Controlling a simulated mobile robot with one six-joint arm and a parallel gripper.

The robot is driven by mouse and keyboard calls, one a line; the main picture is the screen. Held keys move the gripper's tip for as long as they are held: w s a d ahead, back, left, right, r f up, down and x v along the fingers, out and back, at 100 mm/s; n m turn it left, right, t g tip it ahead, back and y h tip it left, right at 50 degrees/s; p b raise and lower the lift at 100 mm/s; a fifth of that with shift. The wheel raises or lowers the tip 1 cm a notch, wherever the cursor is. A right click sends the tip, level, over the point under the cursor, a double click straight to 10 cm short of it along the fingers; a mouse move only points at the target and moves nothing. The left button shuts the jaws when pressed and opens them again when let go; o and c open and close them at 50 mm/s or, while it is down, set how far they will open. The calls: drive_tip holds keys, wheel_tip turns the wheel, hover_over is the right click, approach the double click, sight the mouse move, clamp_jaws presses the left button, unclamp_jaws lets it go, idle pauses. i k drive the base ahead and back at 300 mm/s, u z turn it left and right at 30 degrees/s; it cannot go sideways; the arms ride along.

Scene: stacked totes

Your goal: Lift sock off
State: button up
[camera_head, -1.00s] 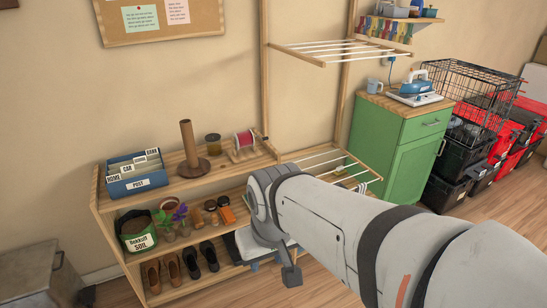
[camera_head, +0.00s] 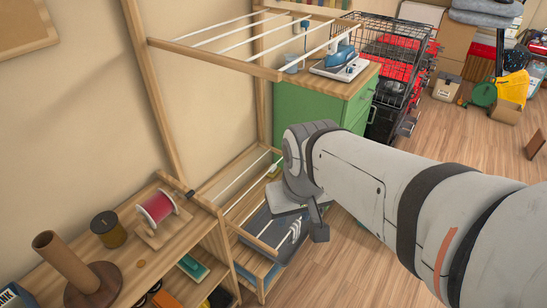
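No sock can be made out clearly. A wooden drying rack with white rails (camera_head: 222,45) stands against the wall, its upper tier bare where I see it. Its lower tier (camera_head: 232,188) is partly hidden behind my arm. A small green-yellow item (camera_head: 275,168) shows by the lower rails, too small to name. My arm reaches in from the right, and its wrist end is in front of the lower tier. My gripper's fingers cannot be made out, so I cannot tell whether they are open or shut.
A green cabinet (camera_head: 318,107) carries a blue iron (camera_head: 340,57). A wire crate (camera_head: 394,45) stands beyond it. At lower left, a wooden shelf (camera_head: 140,252) holds a red spool (camera_head: 156,205), a jar (camera_head: 108,230) and a brown post (camera_head: 67,262).

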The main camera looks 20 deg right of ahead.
sight(294, 235)
drive_tip(key=u, duration=0.1)
drive_tip(key=k, duration=0.85)
drive_tip(key=z, duration=0.15)
drive_tip(key=i, duration=1.4)
drive_tip(key=u, duration=0.1)
